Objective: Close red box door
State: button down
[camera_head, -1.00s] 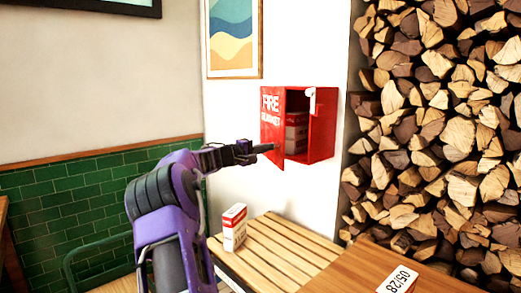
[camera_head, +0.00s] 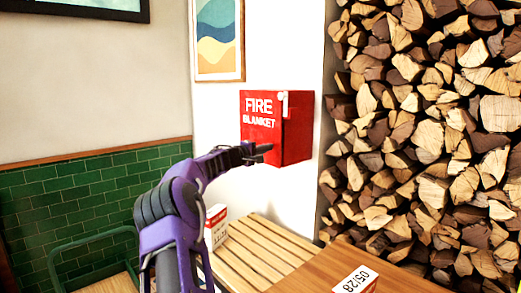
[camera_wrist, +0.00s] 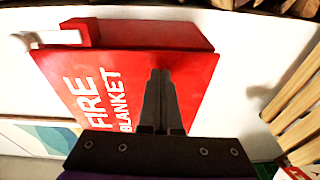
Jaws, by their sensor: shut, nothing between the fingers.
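The red box (camera_head: 294,130) marked FIRE BLANKET is fixed to the white wall. Its door (camera_head: 258,108) faces front and appears shut or nearly so; the head view shows no inside. A pale latch (camera_head: 285,104) sits at the door's upper right edge. My gripper (camera_head: 268,147) is shut and empty at the lower part of the door. In the wrist view my shut gripper (camera_wrist: 160,75) lies over the door (camera_wrist: 120,75), beside the lettering; I cannot tell if the tips touch it. The latch (camera_wrist: 56,38) shows at the upper left there.
A slatted wooden bench (camera_head: 255,250) stands below the box, with a small red and white carton (camera_head: 216,222) on it, partly behind my arm. A table with a 05/28 card (camera_head: 356,279) is at front right. Stacked firewood (camera_head: 430,140) fills the right side.

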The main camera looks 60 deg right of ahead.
jog(key=shift+s+d, duration=0.4)
jog(key=shift+d, duration=0.2)
jog(key=shift+s+d, duration=0.4)
jog(key=shift+d, duration=0.2)
jog(key=shift+a, duration=0.1)
jog(key=shift+w+a, duration=0.2)
jog(key=s+a+b, duration=0.1)
jog(key=s+a, duration=0.6)
jog(key=a, duration=0.1)
jog(key=shift+s+a+r+b, duration=0.2)
jog(key=shift+s+a+b, duration=0.05)
jog(key=shift+a+b, duration=0.1)
